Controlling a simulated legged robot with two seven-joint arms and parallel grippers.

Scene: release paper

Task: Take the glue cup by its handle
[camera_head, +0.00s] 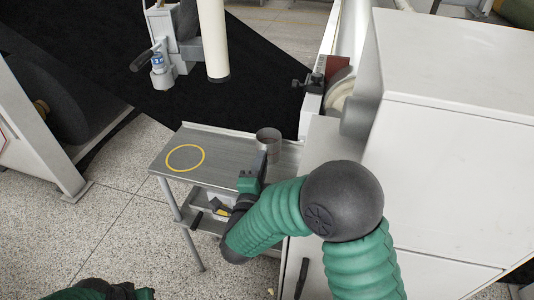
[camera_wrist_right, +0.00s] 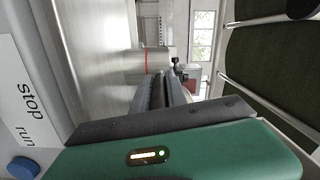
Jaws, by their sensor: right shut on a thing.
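The glue cup (camera_head: 268,138) is a grey metal cylinder standing upright at the right end of the metal side table (camera_head: 172,158). In the right wrist view the glue cup (camera_wrist_right: 130,64) shows beyond the fingers, with a thin red line across its side. My right gripper (camera_head: 263,158) is at the near side of the cup, its fingers shut on the handle. In the right wrist view the gripper (camera_wrist_right: 172,82) hides most of the handle.
A yellow ring (camera_head: 185,146) marks a bare spot on the table's left part. A lower shelf (camera_head: 207,220) holds small items. A large white cabinet (camera_head: 450,150) stands close on the right. A white roller (camera_head: 213,45) hangs behind the table. A blue button (camera_wrist_right: 24,168) shows beside a "stop run" label.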

